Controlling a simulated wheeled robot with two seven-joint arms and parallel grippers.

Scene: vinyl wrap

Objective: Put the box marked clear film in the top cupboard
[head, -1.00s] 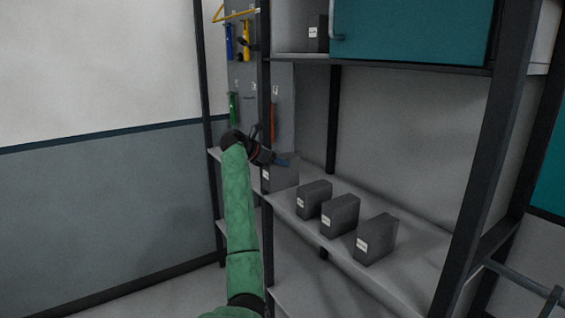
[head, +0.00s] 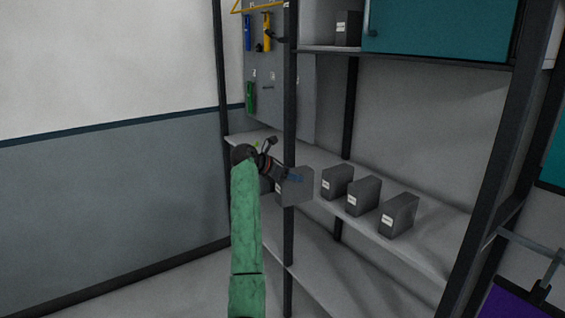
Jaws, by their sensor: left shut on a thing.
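My left gripper (head: 291,177), at the end of the green arm, is shut on a dark grey box (head: 301,189) with a small pale label. The held box is at the front left of the middle shelf, by the black upright. The label is too small to read. The top cupboard (head: 325,49) is the upper compartment. Its left part is open and holds a dark box (head: 347,29). A teal door panel (head: 440,30) covers the part to the right. My right gripper is out of view.
Three similar labelled boxes stand on the middle shelf: one (head: 337,182), a second (head: 364,195) and a third (head: 399,215). A black upright (head: 290,90) stands close to my gripper. Tools hang on a grey board (head: 268,70) behind. A grey bar (head: 520,250) is at lower right.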

